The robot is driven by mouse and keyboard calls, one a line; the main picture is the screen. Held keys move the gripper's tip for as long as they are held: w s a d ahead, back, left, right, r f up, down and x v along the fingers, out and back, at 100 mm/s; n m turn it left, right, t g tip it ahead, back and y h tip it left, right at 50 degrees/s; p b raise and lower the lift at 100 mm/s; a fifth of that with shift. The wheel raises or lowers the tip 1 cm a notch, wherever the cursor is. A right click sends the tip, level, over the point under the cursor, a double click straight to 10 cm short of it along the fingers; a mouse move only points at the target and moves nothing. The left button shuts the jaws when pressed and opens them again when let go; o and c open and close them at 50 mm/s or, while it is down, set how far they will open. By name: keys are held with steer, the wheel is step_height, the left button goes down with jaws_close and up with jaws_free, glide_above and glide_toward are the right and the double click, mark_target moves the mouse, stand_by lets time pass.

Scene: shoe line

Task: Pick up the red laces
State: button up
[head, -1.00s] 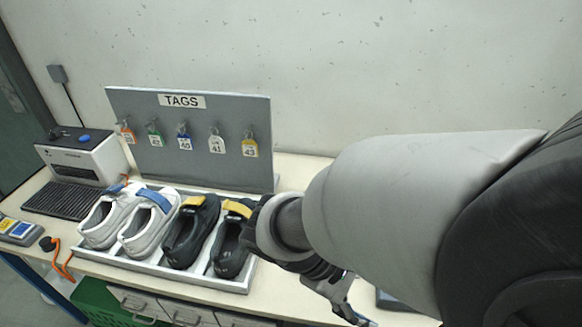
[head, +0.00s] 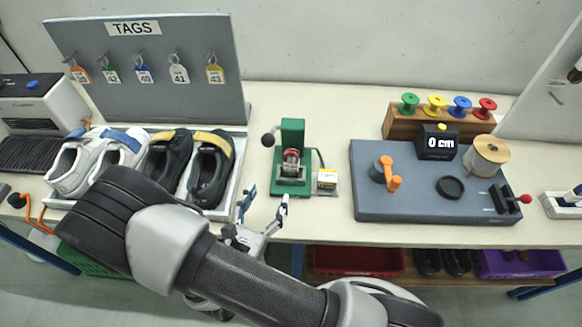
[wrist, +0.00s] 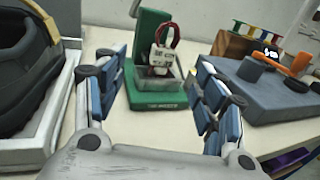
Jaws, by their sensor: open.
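A small red looped item, which looks like the red laces (head: 291,156), sits in the green bench device (head: 293,128) at the middle of the table. In the wrist view the red loop (wrist: 166,30) rises above a pale piece in the grey holder of the green device (wrist: 146,60). My gripper (head: 265,203) is open and empty at the table's front edge, a little in front of the device. In the wrist view its blue-padded fingers (wrist: 158,85) stand wide apart, with the device beyond and between them. They touch nothing.
A tray (head: 236,165) with white and black shoes stands left of the device, under the tag board (head: 150,75). A small yellow-and-white box (head: 327,180) is beside the device. The grey measuring board (head: 430,207) and spool rack (head: 398,128) are to the right.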

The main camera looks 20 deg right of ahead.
steer(key=b, duration=0.2)
glide_toward(292, 159)
steer(key=x, duration=0.4)
steer(key=shift+w+r, duration=0.2)
steer(key=shift+w, duration=0.35)
steer(key=x, duration=0.2)
steer(key=b+x, duration=0.1)
steer(key=x, duration=0.1)
steer(key=shift+s+d+f, duration=0.1)
steer(key=shift+s+d, duration=0.05)
steer(key=shift+d, duration=0.25)
steer(key=shift+w+d, duration=0.2)
steer(key=shift+w, duration=0.2)
steer(key=shift+c, duration=0.5)
steer(key=c, duration=1)
steer(key=shift+r, duration=0.2)
steer(key=shift+c, duration=0.2)
